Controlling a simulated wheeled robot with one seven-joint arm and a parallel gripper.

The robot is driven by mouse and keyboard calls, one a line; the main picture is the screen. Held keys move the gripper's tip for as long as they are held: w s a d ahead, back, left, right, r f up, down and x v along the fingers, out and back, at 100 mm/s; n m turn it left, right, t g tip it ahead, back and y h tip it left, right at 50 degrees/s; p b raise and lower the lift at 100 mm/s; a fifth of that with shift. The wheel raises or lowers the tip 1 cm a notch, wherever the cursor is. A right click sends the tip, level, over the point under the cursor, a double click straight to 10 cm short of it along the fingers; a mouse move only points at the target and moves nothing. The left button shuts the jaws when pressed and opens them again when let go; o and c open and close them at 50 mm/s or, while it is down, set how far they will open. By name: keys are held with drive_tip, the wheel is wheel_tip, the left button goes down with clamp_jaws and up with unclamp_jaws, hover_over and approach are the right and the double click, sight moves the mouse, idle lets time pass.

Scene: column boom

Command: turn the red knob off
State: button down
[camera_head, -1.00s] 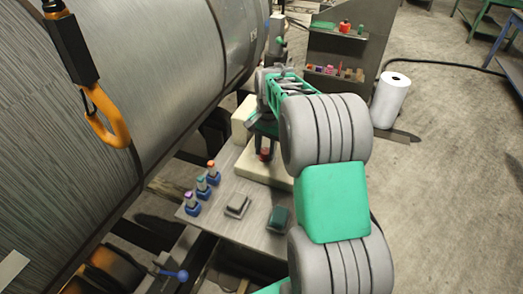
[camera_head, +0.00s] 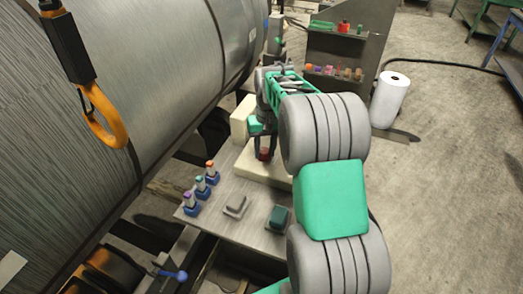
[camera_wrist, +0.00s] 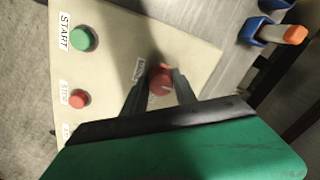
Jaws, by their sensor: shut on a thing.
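The red knob (camera_wrist: 160,80) stands on a cream panel (camera_wrist: 115,50) in the wrist view, with a label beside it. My gripper (camera_wrist: 158,88) has its two dark fingers on either side of the knob and is shut on it. In the head view the red knob (camera_head: 264,154) shows small and partly hidden below my gripper (camera_head: 264,142). The cream panel in the head view (camera_head: 258,172) sits at the back of a grey tabletop, partly covered by my arm.
On the panel are a green START button (camera_wrist: 82,39) and a red STOP button (camera_wrist: 79,98). Several blue holders with coloured tops (camera_head: 200,188) stand on the tabletop (camera_head: 245,215). A large metal cylinder (camera_head: 150,70) fills the left. Open floor lies right.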

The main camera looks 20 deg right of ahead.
sight(266, 151)
drive_tip(key=shift+s, duration=0.1)
idle(0.3)
drive_tip(key=c, duration=1)
unclamp_jaws()
drive_tip(key=shift+r, duration=0.1)
wheel_tip(266, 151, up, 8)
drive_tip(key=shift+s+f+b, duration=0.1)
drive_tip(key=shift+b, duration=0.25)
drive_tip(key=s+a+r+n+t, duration=0.1)
drive_tip(key=s+a+r+t, duration=0.1)
drive_tip(key=s+a, duration=0.65)
drive_tip(key=s+a+f, duration=0.1)
drive_tip(key=s+f, duration=0.1)
drive_tip(key=s, duration=0.4)
drive_tip(key=s+a+f+n+t, duration=0.1)
drive_tip(key=s+f, duration=0.1)
drive_tip(key=s, duration=0.3)
drive_tip(key=shift+s+a+n+t, duration=0.25)
drive_tip(key=shift+s+n+t, duration=0.05)
drive_tip(key=shift+s, duration=0.05)
